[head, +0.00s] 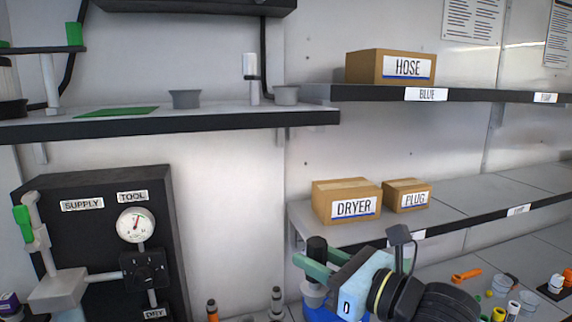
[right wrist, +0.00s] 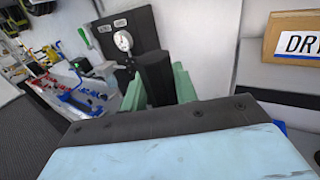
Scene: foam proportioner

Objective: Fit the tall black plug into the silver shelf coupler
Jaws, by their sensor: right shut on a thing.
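The tall black plug (head: 317,249) is upright between the green fingers of my right gripper (head: 322,265), at the lower middle of the head view. The right gripper is shut on it. In the right wrist view the black plug (right wrist: 156,78) also stands between the two green fingers (right wrist: 158,88). A silver upright fitting with a dark collar (head: 251,66), which looks like the shelf coupler, stands on the upper left shelf, well above the plug and apart from it. My left gripper is not in view.
Grey cups (head: 186,99) and a green sheet (head: 116,112) are on the upper left shelf (head: 180,124). A black gauge panel (head: 100,215) is at lower left. Small parts lie at lower right.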

